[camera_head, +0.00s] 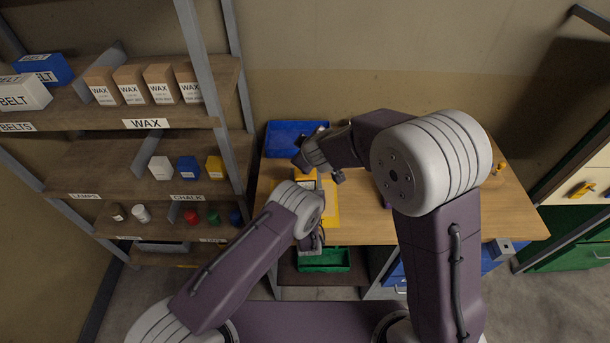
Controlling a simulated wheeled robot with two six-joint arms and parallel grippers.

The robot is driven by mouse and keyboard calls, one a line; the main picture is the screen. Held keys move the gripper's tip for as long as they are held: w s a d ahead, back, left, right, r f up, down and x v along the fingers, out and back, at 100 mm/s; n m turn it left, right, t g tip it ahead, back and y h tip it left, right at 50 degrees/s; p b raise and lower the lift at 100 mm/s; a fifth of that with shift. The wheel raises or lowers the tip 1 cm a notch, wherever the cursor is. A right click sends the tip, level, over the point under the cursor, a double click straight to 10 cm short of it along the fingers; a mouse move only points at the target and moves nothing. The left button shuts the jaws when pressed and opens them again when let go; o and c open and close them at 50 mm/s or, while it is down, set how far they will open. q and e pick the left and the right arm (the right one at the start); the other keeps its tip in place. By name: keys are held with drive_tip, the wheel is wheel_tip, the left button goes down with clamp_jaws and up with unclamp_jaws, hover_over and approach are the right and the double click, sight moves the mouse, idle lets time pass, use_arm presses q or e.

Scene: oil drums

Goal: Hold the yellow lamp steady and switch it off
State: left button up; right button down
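A yellow block-like thing, which looks like the lamp (306,176), is on the wooden workbench (385,231), partly covered by my arms. Its switch is too small or hidden to make out. My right gripper (322,172) reaches in from the right, just above and beside the lamp; its fingers are small and dark, and I cannot tell whether they touch it. My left gripper (312,240) is near the bench's front edge, below the lamp in the picture and mostly hidden by its own wrist. Whether either gripper holds anything is unclear.
A yellow mat (331,205) lies beside the lamp, with a blue tray (284,136) behind. A shelf with wax boxes (164,83) stands left. A green bin (323,262) sits below the bench. The bench's right part is mostly clear. Green drawers (565,238) stand far right.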

use_arm(q)
drive_tip(key=o, duration=1.9)
drive_tip(key=s, duration=1.2)
drive_tip(key=shift+d, duration=0.3)
drive_tip(key=shift+s, duration=0.1)
